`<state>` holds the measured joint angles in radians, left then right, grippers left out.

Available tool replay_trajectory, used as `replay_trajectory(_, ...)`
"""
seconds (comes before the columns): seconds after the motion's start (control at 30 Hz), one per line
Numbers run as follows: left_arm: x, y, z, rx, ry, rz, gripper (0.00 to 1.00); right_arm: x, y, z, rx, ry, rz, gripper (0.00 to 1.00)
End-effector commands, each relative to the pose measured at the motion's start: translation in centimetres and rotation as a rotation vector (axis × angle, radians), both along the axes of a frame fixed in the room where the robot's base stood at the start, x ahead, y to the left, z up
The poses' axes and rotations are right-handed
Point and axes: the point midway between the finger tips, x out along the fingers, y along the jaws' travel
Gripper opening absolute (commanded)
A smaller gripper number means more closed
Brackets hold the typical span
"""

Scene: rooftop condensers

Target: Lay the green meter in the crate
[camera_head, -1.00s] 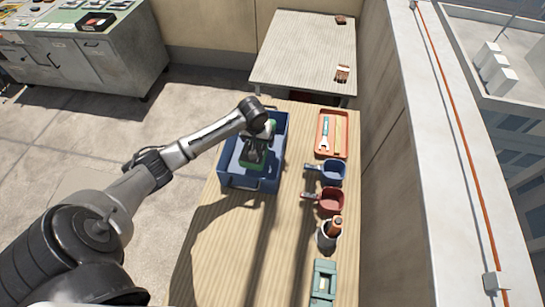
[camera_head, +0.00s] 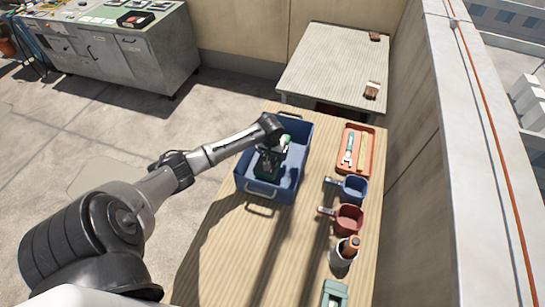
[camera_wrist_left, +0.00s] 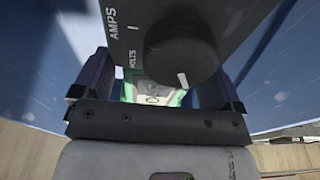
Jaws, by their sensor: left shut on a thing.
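The green meter (camera_head: 267,166) is held by my left gripper (camera_head: 269,152) inside the blue crate (camera_head: 297,166). In the left wrist view its dark face (camera_wrist_left: 140,14) shows a large round knob and the words AMPS and VOLTS. The fingers of my left gripper (camera_wrist_left: 155,88) stand on either side of it, shut on it. The meter is low within the crate walls; I cannot tell whether it touches the floor. A small green and white thing (camera_head: 285,140) shows behind it in the crate. My right gripper is not in view.
The crate sits on a wooden bench. To its right are an orange tray (camera_head: 369,160) with tools, a blue pan (camera_head: 354,188), a red pan (camera_head: 349,219), a cup (camera_head: 343,259) and a green item (camera_head: 335,293). The bench's near middle is clear.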

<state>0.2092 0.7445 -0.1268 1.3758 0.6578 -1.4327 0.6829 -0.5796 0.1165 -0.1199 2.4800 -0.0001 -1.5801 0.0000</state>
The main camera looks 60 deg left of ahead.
Motion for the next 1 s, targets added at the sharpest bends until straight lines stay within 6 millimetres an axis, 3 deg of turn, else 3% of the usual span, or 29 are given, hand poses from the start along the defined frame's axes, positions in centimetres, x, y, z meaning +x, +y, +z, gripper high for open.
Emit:
replay_trajectory(0.2,0.0,0.0,-2.7,-0.001,0.001,0.001,0.53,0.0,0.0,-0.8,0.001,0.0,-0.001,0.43)
replay_trajectory(0.63,0.0,0.0,-3.0,0.001,-0.001,0.0,0.53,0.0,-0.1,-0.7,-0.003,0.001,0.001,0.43)
replay_trajectory(0.67,0.0,0.0,-3.1,0.0,0.0,0.0,0.94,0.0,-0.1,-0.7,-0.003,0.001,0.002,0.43)
replay_trajectory(0.73,0.0,0.0,-3.1,0.001,0.001,0.0,1.0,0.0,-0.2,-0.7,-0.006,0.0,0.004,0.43)
replay_trajectory(1.0,0.0,0.0,-2.9,0.001,0.001,0.0,1.0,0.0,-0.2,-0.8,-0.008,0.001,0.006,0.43)
